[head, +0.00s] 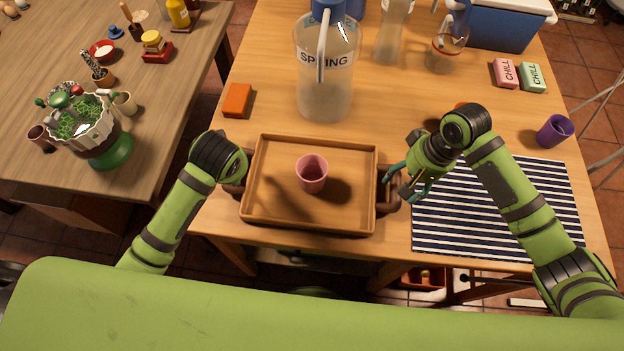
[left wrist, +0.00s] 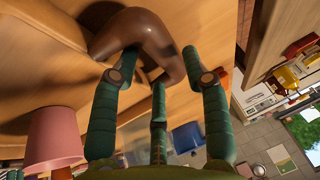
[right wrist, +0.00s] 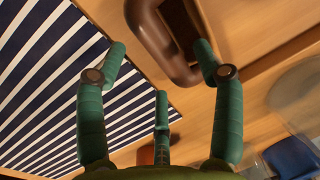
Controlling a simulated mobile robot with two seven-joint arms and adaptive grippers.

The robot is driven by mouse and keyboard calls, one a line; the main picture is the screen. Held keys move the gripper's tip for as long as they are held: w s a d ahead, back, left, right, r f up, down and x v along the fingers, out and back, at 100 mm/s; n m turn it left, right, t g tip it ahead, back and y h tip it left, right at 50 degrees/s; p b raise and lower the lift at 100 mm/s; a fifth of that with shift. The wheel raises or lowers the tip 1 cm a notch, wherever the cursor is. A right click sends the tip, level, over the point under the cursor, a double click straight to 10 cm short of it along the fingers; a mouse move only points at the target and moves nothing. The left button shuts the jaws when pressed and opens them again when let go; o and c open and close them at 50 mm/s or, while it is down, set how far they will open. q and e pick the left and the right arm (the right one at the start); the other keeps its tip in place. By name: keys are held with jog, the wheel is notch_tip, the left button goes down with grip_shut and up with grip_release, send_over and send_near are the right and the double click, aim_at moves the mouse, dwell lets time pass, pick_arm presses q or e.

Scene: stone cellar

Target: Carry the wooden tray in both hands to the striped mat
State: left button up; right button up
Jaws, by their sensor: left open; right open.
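The wooden tray (head: 262,215) lies on the wooden table, with a pink cup (head: 312,174) standing upright in it. The striped mat (head: 490,215), navy and white, lies flat to the right of the tray. My left gripper (left wrist: 160,75) is open, its fingers either side of the tray's brown left handle (left wrist: 140,35); in the head view my wrist hides most of it. My right gripper (head: 397,188) is open beside the right handle, which shows between its fingertips in the right wrist view (right wrist: 150,30). I cannot tell whether either gripper touches its handle.
A large water jug (head: 325,90) stands behind the tray, and an orange block (head: 237,100) lies to its back left. A purple cup (head: 554,131) stands beyond the mat's back right corner. The visible part of the mat is bare under my right arm.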

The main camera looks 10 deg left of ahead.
pick_arm(q)
jog(key=shift+x, duration=1.25)
pick_arm(e)
jog(key=shift+a+f, duration=0.25)
jog(key=shift+f, duration=1)
pick_arm(q)
grip_shut()
pick_arm(e)
jog(key=c, duration=1)
grip_shut()
pick_arm(q)
jog(key=shift+r, duration=0.1)
